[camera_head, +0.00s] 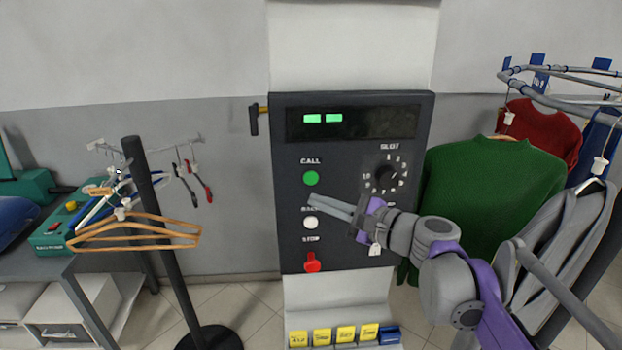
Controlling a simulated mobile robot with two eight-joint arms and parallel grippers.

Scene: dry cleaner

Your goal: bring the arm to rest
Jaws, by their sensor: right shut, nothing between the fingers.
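My right gripper (318,203) is in front of the dark control panel (290,255), its closed fingers pointing left. The fingertips are near the white button (310,222), just above and to the right of it; I cannot tell if they touch anything. The fingers hold nothing. My right arm reaches in from the lower right and covers part of the panel's lower right side. The green CALL button (311,178), the red STOP button (312,263) and the SLOT dial (386,178) are visible. Two green lights show on the display (352,122). My left gripper is not in view.
A green sweater (480,195), a red sweater (541,130) and a grey jacket (555,250) hang from a rail (570,75) at right, close to my arm. At left stand a dark pole (160,235) with hangers (135,235) and a table. Yellow tags (346,334) line the panel's base.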

